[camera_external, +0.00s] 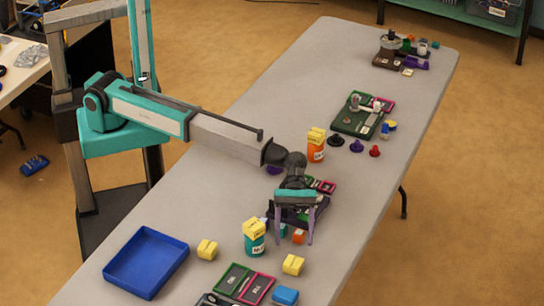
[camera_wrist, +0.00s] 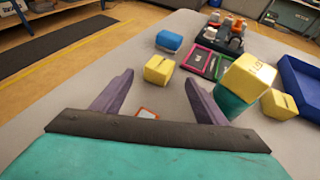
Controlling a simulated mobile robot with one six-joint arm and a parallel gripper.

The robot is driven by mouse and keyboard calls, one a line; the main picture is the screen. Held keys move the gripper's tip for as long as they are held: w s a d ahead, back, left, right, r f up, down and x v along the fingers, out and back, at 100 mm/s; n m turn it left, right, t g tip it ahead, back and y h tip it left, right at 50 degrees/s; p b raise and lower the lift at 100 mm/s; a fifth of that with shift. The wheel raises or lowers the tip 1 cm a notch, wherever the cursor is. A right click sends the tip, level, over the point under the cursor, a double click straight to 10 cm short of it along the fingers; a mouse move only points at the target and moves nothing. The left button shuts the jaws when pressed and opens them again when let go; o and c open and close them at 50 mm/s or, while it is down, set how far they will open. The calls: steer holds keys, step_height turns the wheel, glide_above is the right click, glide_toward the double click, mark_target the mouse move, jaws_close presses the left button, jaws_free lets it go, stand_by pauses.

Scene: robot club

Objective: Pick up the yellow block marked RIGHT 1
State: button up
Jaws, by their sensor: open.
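Several yellow blocks are in view; I cannot read which is marked RIGHT 1. One yellow block (camera_external: 293,264) lies on the table in front of my gripper (camera_external: 295,240); in the wrist view this block (camera_wrist: 159,69) shows beyond the fingertips (camera_wrist: 160,86). A second yellow block (camera_external: 207,249) lies beside the blue tray and shows at the right of the wrist view (camera_wrist: 279,104). A third yellow block (camera_external: 254,228) sits on a teal cup (camera_external: 255,246). A fourth (camera_external: 317,135) sits on an orange cup (camera_external: 316,152). My gripper is open and empty, pointing down over the table.
A blue tray (camera_external: 146,262) stands at the near left. A blue block (camera_external: 285,296) and green and pink trays (camera_external: 245,284) lie at the near edge. Knobs and a green board (camera_external: 350,124) lie behind.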

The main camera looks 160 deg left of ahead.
mark_target(294, 259)
steer(key=shift+b+x, duration=0.55)
steer(key=shift+x, duration=1.4)
